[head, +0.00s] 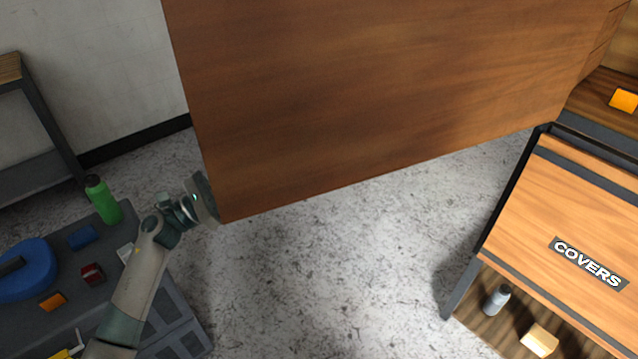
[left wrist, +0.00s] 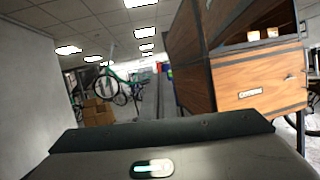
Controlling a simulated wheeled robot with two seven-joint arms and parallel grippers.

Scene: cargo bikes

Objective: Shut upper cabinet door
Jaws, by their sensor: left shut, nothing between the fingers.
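The upper cabinet door (head: 390,95) is a large brown wooden panel that stands open across the upper middle of the head view. It joins the cabinet (head: 590,200) toward the right. My left gripper (head: 208,200) is shut and empty at the door's lower left corner, its tips partly hidden by the door edge. I cannot tell whether it touches the door. In the left wrist view, a brown wooden panel (left wrist: 187,60) stands beside the cabinet (left wrist: 262,85). My right gripper is not in view.
A dark-framed shelf (head: 40,120) stands by the wall. The cabinet's lower shelf holds a grey bottle (head: 497,299). Speckled floor (head: 330,270) between is clear.

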